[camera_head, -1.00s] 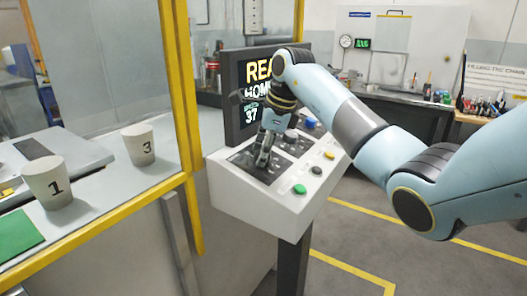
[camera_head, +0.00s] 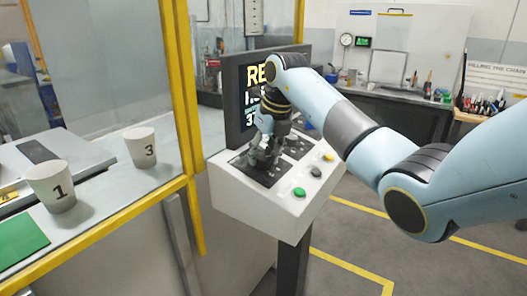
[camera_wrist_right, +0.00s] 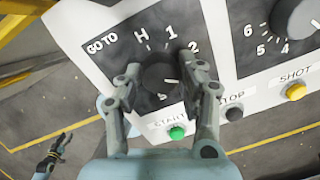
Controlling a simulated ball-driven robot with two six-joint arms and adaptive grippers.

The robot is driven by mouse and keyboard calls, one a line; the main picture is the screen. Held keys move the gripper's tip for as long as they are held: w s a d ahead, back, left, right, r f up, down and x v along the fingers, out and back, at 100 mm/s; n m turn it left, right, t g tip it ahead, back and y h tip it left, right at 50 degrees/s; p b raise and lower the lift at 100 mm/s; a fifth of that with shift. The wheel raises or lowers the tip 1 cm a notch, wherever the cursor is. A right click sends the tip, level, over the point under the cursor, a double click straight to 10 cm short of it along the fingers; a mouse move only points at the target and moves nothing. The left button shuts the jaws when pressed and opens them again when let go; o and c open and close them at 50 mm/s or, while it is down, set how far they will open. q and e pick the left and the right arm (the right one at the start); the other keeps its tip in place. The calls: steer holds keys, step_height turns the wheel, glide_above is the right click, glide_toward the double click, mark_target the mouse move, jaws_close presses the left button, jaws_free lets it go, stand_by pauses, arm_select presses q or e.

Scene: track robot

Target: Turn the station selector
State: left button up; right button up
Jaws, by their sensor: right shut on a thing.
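The station selector (camera_wrist_right: 160,78) is a dark round knob on the panel marked GO TO, with H, 1 and 2 around it; another mark is partly covered. Its white pointer line aims right, below the 2. My right gripper (camera_head: 262,160) is at the panel, and in the right wrist view its fingers (camera_wrist_right: 164,80) hold the knob from both sides. In the head view the gripper hides the knob. My left gripper (camera_wrist_right: 57,148) shows small at the lower left of the right wrist view, empty and away from the panel, its fingers seemingly apart.
The white console (camera_head: 257,207) carries green (camera_head: 299,192), grey (camera_head: 316,172) and yellow (camera_head: 328,157) buttons. A second knob (camera_wrist_right: 297,16) is at its right. A screen (camera_head: 237,120) stands behind, partly covered by my arm. Cups 1 (camera_head: 52,188) and 3 (camera_head: 140,147) stand left, beyond a yellow post (camera_head: 183,90).

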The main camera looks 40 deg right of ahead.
steer(key=m, duration=0.3)
steer(key=shift+w+r+m+p, duration=0.1)
steer(key=shift+m+p, duration=0.2)
steer(key=shift+p, duration=0.1)
steer(key=shift+d+m, duration=0.1)
steer(key=shift+m, duration=1.6)
steer(key=o, duration=1.1)
steer(key=shift+o, duration=0.2)
steer(key=v, duration=1.2)
steer(key=shift+w, duration=0.2)
